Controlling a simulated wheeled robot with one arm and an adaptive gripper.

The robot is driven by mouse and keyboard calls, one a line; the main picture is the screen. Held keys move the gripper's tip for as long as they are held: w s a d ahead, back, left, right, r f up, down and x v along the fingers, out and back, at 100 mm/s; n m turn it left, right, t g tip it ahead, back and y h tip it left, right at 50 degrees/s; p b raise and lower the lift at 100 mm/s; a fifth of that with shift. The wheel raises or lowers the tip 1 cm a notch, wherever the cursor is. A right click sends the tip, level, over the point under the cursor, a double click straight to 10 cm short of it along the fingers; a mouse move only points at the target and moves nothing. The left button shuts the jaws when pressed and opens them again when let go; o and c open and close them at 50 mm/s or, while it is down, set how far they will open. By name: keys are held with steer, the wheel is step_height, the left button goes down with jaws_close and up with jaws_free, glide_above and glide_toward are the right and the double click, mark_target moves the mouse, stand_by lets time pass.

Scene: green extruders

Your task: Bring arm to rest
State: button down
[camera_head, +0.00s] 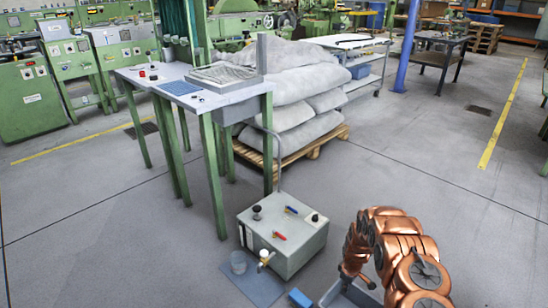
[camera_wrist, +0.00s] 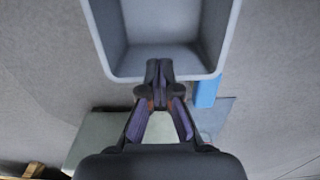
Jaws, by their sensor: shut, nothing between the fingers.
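My gripper (camera_wrist: 158,68) shows in the wrist view with its dark fingertips together and nothing between them. Its tips overlap the near rim of a grey open bin (camera_wrist: 110,70) in the picture; I cannot tell whether they touch. The visible inside of the bin looks empty. In the head view my copper-coloured arm (camera_head: 400,252) is bent at the lower right, and the fingertips cannot be made out there. A part of the bin (camera_head: 345,300) shows beside the arm at the bottom edge.
A grey-green box with a tap (camera_head: 290,255) stands on the floor left of my arm. A blue mat (camera_head: 252,288) and a small blue block (camera_head: 300,298) lie before it. A green-legged table (camera_head: 215,105) and stacked sacks (camera_head: 300,85) stand behind. Floor to the right is clear.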

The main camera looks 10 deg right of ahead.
step_height(320, 180, up, 26)
steer(key=s+m+h+p, duration=0.1)
steer(key=s+m+p, duration=0.1)
steer(key=p, duration=0.5)
steer(key=s+a+r+m+p, duration=0.1)
steer(key=s+a+r+p, duration=0.1)
steer(key=r, duration=0.6)
steer(key=s+a+r+m+g+p, duration=0.1)
steer(key=s+a+r+p, duration=0.15)
steer(key=r, duration=0.55)
steer(key=s+a+r+p, duration=0.2)
steer(key=r+p, duration=0.1)
steer(key=r, duration=0.5)
steer(key=s+a+r+m+p, duration=0.1)
steer(key=s+a+r+p, duration=0.35)
steer(key=s+r, duration=0.4)
steer(key=s+a+r+m+p, duration=0.1)
steer(key=s+a+r+p, duration=0.35)
steer(key=r, duration=0.65)
steer(key=s+a+r+p, duration=0.2)
steer(key=s+r, duration=0.3)
steer(key=s, duration=0.4)
steer(key=s+a+r+m+y+p, duration=0.1)
steer(key=s+a+r, duration=0.3)
steer(key=s, duration=0.4)
steer(key=shift+s+a+r+g+p, duration=0.2)
steer(key=shift+s+r+g+p, duration=0.2)
steer(key=shift+p, duration=0.4)
